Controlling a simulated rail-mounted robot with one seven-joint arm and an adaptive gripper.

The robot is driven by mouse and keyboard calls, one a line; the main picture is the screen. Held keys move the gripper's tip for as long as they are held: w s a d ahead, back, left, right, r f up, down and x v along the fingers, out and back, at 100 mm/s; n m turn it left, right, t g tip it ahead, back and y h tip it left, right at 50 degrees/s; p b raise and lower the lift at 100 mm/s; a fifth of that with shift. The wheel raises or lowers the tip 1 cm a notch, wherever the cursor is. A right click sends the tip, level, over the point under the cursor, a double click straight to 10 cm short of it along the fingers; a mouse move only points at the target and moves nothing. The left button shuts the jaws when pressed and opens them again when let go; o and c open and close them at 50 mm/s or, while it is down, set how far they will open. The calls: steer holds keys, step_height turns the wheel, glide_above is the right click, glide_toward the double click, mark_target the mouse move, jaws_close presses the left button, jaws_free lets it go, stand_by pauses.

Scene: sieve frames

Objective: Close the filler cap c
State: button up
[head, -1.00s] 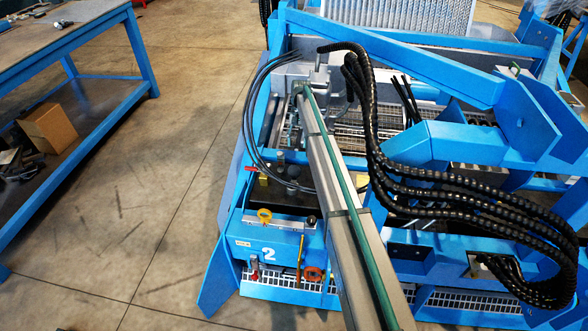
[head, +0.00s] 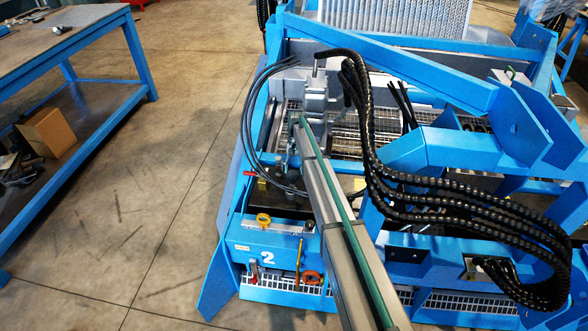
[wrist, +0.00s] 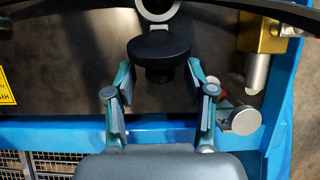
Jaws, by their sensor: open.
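A black round cap (wrist: 160,46) with a narrower stub beneath it shows in the upper middle of the wrist view. It lies just beyond and between my fingertips. A pale metal ring (wrist: 177,14) shows directly above it; whether this is the filler opening I cannot tell. My gripper (wrist: 160,84) is open, with one finger on each side below the cap and a gap between them. No finger is seen clamped on the cap. In the head view my arm reaches over the blue machine (head: 285,238), and I cannot clearly make out the cap or the fingers.
In the wrist view, a brass-coloured block with a silver cylinder (wrist: 262,38) and a red-handled fitting with a silver end (wrist: 243,120) stand right of the fingers. Black hoses (head: 365,130) arch beside my arm. A blue workbench (head: 70,45) stands left across open floor.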

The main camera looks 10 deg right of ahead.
jaws_close()
